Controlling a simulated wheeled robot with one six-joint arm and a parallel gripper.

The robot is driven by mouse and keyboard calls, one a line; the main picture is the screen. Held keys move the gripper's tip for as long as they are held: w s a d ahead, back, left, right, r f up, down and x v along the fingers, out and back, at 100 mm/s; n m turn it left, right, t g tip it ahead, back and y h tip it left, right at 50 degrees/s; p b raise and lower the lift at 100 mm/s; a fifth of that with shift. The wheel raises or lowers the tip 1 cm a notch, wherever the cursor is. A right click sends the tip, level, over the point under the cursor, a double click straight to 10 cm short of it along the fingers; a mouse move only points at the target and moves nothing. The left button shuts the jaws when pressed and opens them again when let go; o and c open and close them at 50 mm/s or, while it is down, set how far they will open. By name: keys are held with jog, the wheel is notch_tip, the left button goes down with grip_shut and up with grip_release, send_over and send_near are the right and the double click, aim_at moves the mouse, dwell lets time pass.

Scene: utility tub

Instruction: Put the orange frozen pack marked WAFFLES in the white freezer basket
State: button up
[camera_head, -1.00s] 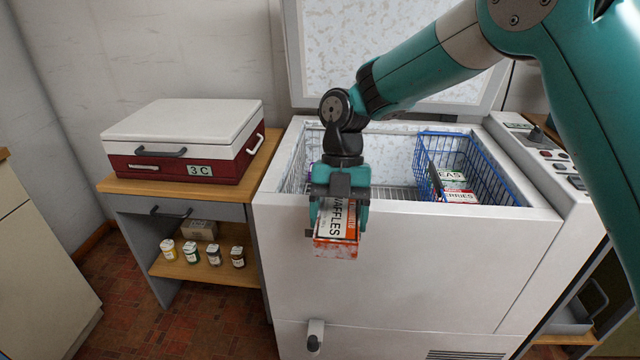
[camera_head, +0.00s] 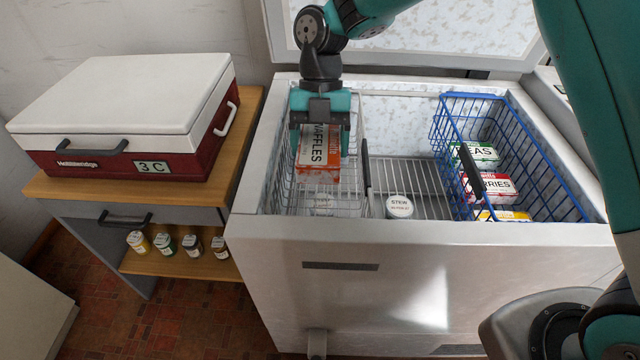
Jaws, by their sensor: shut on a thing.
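My gripper (camera_head: 319,122) is shut on the orange and white pack marked WAFFLES (camera_head: 318,152). The pack hangs below the jaws with its label facing the camera. It is over the white freezer basket (camera_head: 352,192), which sits at the left inside the open chest freezer. The pack overlaps the basket's opening in the picture. I cannot tell how deep it is or whether it touches the wires. The gripper hides the back part of the basket.
A blue basket (camera_head: 540,185) at the freezer's right holds several packs, one reading PEAS (camera_head: 480,153). A round STEW tub (camera_head: 399,206) stands between the baskets. A red and white cool box (camera_head: 120,120) sits on the shelf unit at left. The freezer's front rim (camera_head: 420,232) is clear.

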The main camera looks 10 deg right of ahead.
notch_tip(320, 180, down, 18)
jog(key=shift+d+f+b, duration=0.1)
jog(key=shift+f+b, duration=0.1)
jog(key=shift+b, duration=0.25)
